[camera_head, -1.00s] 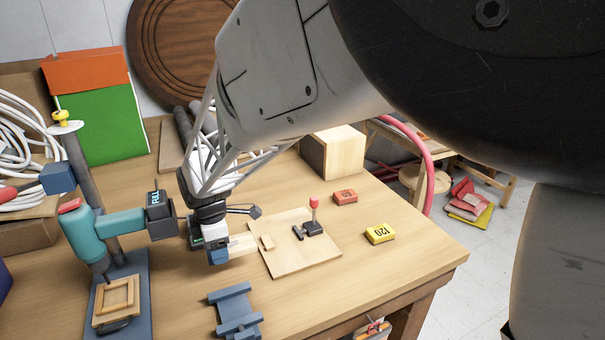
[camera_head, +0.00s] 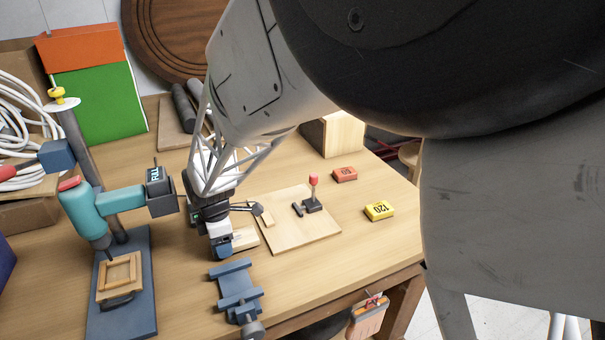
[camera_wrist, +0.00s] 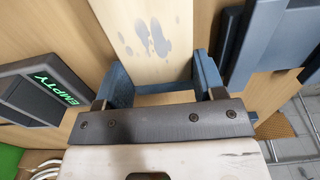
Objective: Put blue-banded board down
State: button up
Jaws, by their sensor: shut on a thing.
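My gripper (camera_head: 222,246) is shut on a pale wooden board (camera_head: 243,239), low over the workbench. The board also shows in the wrist view (camera_wrist: 150,35), running away between my two blue-tipped fingers, with grey smudges on its face. Blue shows at its near end between the fingers, but I cannot tell whether that is its band or my fingertips. In the head view the board points right, near the left edge of a flat wooden panel (camera_head: 320,232). I cannot tell whether its underside touches the bench.
A blue vise (camera_head: 238,288) sits just in front of my gripper. A teal drill stand (camera_head: 90,215) stands close on the left. A yellow block (camera_head: 379,210) and an orange block (camera_head: 345,174) lie right of the panel. Bare bench (camera_head: 365,250) shows at the front right.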

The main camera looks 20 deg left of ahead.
jog(key=shift+f, duration=0.6)
jog(key=shift+f, duration=0.15)
jog(key=o, duration=0.9)
jog(key=shift+r, duration=3.95)
jog(key=shift+f, duration=0.1)
jog(key=shift+o, duration=0.6)
